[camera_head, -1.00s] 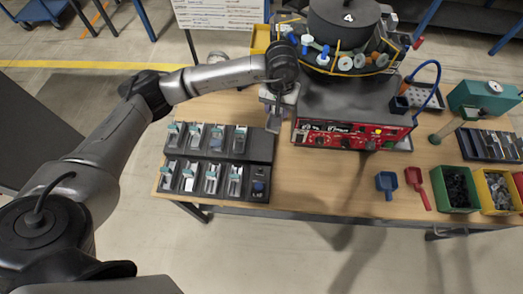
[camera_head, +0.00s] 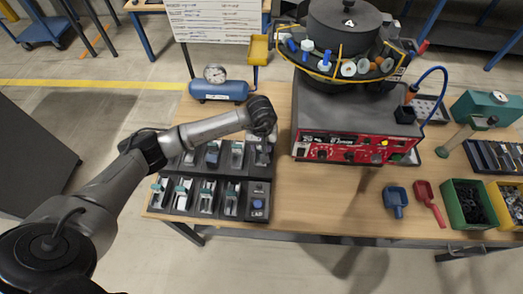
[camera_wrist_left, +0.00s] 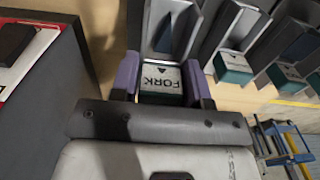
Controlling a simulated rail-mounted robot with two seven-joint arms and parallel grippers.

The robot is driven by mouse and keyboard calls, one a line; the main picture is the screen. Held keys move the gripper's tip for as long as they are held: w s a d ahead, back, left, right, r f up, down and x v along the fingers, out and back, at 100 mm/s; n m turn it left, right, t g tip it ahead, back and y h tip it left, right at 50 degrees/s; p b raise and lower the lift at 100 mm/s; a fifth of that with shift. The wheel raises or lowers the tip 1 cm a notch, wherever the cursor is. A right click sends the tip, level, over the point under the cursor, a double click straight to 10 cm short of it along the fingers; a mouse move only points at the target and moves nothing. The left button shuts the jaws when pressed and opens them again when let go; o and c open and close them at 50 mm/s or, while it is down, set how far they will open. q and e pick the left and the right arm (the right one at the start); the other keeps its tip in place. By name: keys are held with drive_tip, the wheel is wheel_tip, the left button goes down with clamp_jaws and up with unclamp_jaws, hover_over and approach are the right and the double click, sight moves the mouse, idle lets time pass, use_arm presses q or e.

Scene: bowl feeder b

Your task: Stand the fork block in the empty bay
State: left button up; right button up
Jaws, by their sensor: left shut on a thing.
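My left gripper (camera_wrist_left: 163,84) has its purple fingers shut on the fork block (camera_wrist_left: 161,74), whose pale top reads FORK with an arrow. A grey metal channel rises just beyond that label. In the head view, my left wrist is over the right end of the back row of the black rack (camera_head: 233,208); it hides the fingertips and most of that bay. I cannot tell whether the block touches the bay floor. Neighbouring teal blocks (camera_wrist_left: 234,68) with arrow labels and grey channels stand to the right in the wrist view. My right gripper is not in view.
The red-fronted feeder base (camera_head: 350,147) stands close to the right of the rack. A blue tank with a gauge (camera_head: 218,91) is behind the rack. Scoops (camera_head: 396,200) and parts bins (camera_head: 466,207) lie further right. The table front between rack and scoops is clear.

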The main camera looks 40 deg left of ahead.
sight(261, 151)
use_arm(q)
drive_tip(key=shift+f, duration=1.75)
drive_tip(key=shift+f+b, duration=0.1)
drive_tip(key=shift+b, duration=0.25)
drive_tip(key=o, duration=1.1)
